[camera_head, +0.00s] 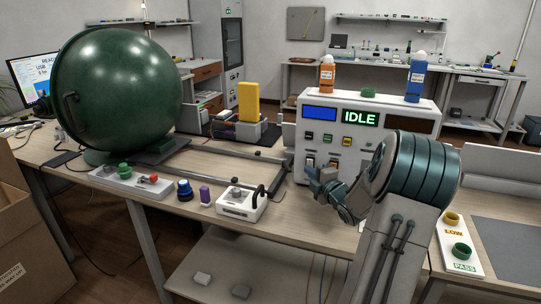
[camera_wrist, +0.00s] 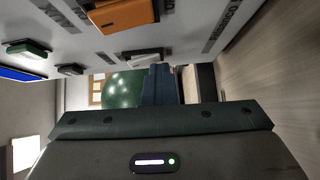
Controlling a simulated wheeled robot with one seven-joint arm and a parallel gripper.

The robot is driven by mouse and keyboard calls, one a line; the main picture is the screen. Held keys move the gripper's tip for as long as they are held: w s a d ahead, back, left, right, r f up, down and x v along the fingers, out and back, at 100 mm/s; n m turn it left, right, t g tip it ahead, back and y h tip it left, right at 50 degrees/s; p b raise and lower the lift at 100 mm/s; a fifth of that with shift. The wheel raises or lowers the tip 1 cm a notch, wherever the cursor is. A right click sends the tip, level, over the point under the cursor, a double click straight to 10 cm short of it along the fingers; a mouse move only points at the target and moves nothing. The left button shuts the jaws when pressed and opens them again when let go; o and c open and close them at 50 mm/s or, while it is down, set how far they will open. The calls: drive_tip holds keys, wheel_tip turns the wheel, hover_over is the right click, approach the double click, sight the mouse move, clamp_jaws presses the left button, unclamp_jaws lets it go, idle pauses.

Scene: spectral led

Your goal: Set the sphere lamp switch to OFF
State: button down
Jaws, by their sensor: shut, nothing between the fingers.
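The control box (camera_head: 378,100) stands upright on the bench with a lit IDLE display (camera_head: 360,119). Small switches (camera_head: 310,162) sit low on its front, just above my gripper. Their labels and positions are too small to read, so I cannot tell which is the sphere lamp switch. My gripper (camera_head: 316,180) is shut and empty in front of the box's lower left. In the wrist view the shut fingertips (camera_wrist: 158,72) are close to a white rocker switch (camera_wrist: 145,55) on the panel; I cannot tell whether they touch it. The large green sphere (camera_head: 118,88) stands at the left.
A white device (camera_head: 240,205) with a black handle lies left of my gripper.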

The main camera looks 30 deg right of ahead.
drive_tip(key=shift+s+r+m+g+p, duration=0.15)
drive_tip(key=shift+r+m+g+p, duration=0.4)
drive_tip(key=shift+p, duration=1.95)
drive_tip(key=s+a+r, duration=0.1)
drive_tip(key=s+a, duration=0.3)
drive_tip(key=s, duration=0.9)
drive_tip(key=w+a+r+m+g+h+p, duration=0.3)
drive_tip(key=w+a+r+m+g+p, duration=0.15)
drive_tip(key=a+r+m, duration=0.2)
drive_tip(key=s+a+r+m+g+p, duration=0.2)
drive_tip(key=s+a+r+m+p, duration=0.1)
drive_tip(key=a, duration=0.3)
drive_tip(key=s+a+r+m+g+y+p, duration=0.1)
drive_tip(key=s+a+r+m+g+p, duration=0.2)
drive_tip(key=a, duration=0.4)
drive_tip(key=shift+s+r+g, duration=0.3)
drive_tip(key=shift+s+r, duration=0.15)
drive_tip(key=shift+r, duration=0.15)
